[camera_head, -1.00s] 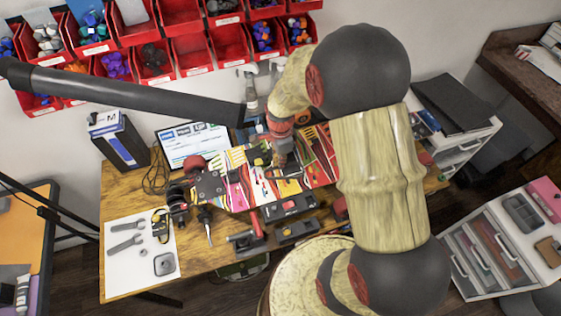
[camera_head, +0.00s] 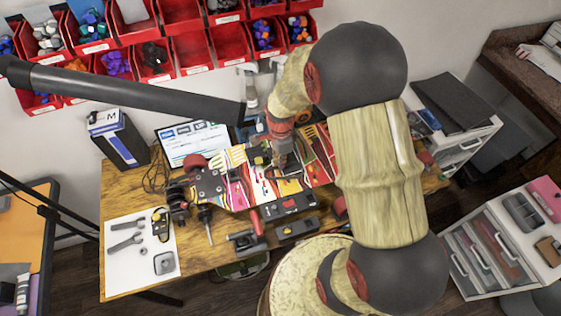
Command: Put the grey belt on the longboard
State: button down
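The longboard (camera_head: 236,190) lies across the workbench with its brightly patterned side up. Its dark left end (camera_head: 207,186) has black wheels (camera_head: 178,200) beside it. My gripper (camera_head: 283,164) points down over the middle of the board. A thin dark curved outline, possibly the grey belt (camera_head: 273,177), shows at my fingertips, over the board's patterned surface. The fingers are too small to tell whether they are open or shut on it. I cannot tell whether the outline touches the board. My arm hides part of the board's right side.
The workbench (camera_head: 120,190) also holds a white mat (camera_head: 122,270) with wrenches, a monitor (camera_head: 195,142), a black box (camera_head: 120,138) and several tools along the front edge. Red bins (camera_head: 187,52) hang on the wall behind. Drawer units (camera_head: 500,245) stand at the right.

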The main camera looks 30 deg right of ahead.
jog(key=c, duration=2)
grip_release()
jog(key=shift+o, duration=0.2)
jog(key=shift+c, duration=1.4)
jog(key=shift+r, duration=0.1)
jog(key=shift+r+p, duration=2.75)
jog(key=shift+r, duration=0.95)
